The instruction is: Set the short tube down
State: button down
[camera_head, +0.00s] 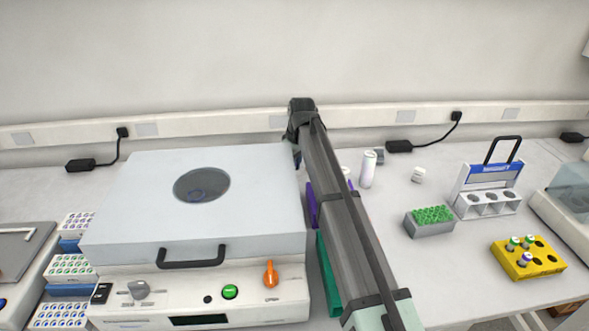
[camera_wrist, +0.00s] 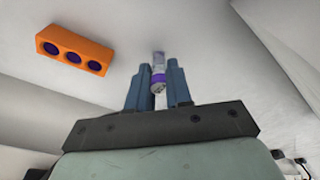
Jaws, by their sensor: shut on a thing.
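In the wrist view, my gripper (camera_wrist: 157,84) is shut on the short tube (camera_wrist: 158,64), a small pale tube with a purple band. The tube sits between the two blue-grey fingertips, over a pale, plain surface. I cannot tell whether its far end touches that surface. An orange block (camera_wrist: 75,52) with three dark round holes lies to the left of the tube, apart from it. In the head view my arm stretches toward the back wall, and the fingers and the held tube are hidden.
A large white lidded machine (camera_head: 130,200) stands left of my arm. To the right are a white bottle (camera_head: 368,170), a grey rack with green tops (camera_head: 430,229), a white caddy (camera_head: 488,208) and a yellow rack (camera_head: 545,262) with several tubes. Bench between them is partly clear.

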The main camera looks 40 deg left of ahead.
jog(key=shift+w+a, duration=1.25)
jog(key=shift+a, duration=0.25)
jog(key=c, duration=1)
grip_release()
jog(key=shift+o, duration=0.2)
jog(key=shift+r, duration=0.1)
notch_tip(320, 180, up, 14)
jog(key=d, duration=0.2)
jog(key=shift+f, duration=0.25)
